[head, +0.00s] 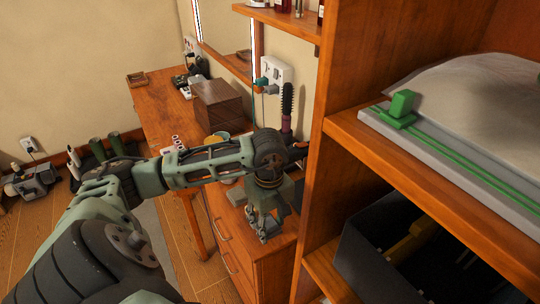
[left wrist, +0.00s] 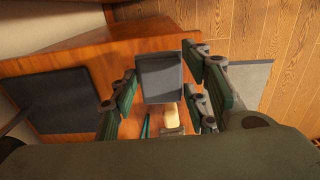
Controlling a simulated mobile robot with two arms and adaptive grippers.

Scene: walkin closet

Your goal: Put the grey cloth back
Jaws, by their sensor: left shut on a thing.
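My left gripper (head: 266,232) reaches down over the wooden drawer unit (head: 232,240) in the head view. In the head view I cannot make the cloth out clearly. My right gripper is in neither view.
A tall wooden shelf (head: 318,150) stands close right of my arm, with a grey and green board (head: 460,160) and a dark bin (head: 385,245). Behind is a desk (head: 160,110) with a brown box (head: 217,103). A dark mat (left wrist: 55,100) lies left in the wrist view.

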